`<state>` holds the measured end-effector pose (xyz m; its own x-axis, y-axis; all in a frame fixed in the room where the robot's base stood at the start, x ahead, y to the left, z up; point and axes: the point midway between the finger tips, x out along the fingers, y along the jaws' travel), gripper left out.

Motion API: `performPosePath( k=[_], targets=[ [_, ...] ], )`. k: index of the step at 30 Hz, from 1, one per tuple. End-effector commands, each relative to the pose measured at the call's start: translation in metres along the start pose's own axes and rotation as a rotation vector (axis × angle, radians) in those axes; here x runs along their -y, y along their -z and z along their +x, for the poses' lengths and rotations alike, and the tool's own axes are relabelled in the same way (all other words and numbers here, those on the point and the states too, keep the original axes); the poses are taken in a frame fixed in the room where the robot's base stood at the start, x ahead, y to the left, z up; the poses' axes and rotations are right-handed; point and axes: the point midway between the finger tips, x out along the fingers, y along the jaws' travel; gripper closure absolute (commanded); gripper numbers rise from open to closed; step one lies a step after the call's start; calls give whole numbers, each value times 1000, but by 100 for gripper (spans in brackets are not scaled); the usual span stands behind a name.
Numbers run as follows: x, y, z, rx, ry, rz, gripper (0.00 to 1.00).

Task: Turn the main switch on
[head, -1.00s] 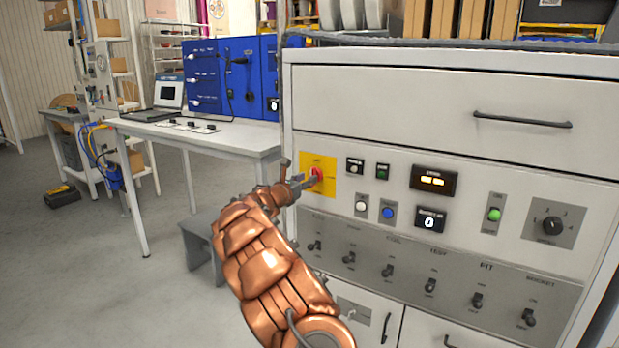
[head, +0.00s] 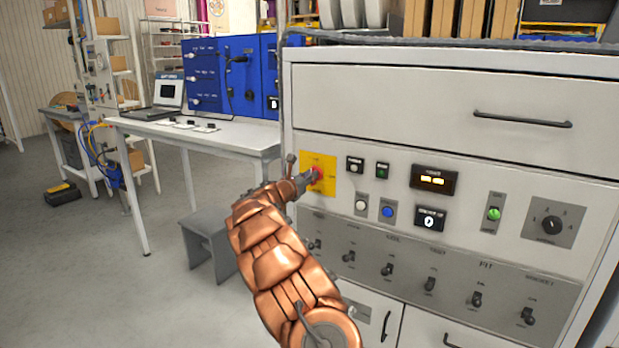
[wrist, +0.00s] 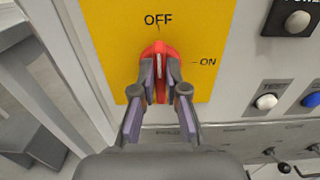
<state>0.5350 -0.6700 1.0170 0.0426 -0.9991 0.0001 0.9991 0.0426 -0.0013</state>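The main switch (wrist: 159,58) is a red rotary knob on a yellow plate (wrist: 112,50), seen close in the wrist view. Its white mark points up at OFF; ON is labelled to the right. In the head view the switch (head: 316,175) sits at the left of the cabinet's control panel, partly hidden by my gripper (head: 308,178). In the wrist view the fingers of my gripper (wrist: 160,80) stand on both sides of the knob's handle and appear closed against it.
Right of the switch are push buttons (head: 388,211), displays (head: 433,180) and a black rotary selector (head: 551,225). A row of toggle switches (head: 387,270) lies below. A white table (head: 240,140) and grey stool (head: 205,240) stand left; open floor is beyond.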

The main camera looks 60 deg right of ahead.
Motion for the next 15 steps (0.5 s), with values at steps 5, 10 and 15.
performPosePath(
  k=[5,10,15],
  targets=[
    [0,0,0,0,0,0,100],
    [0,0,-2,-1,0,0,100],
    [0,2,0,-1,0,18,100]
  ],
)
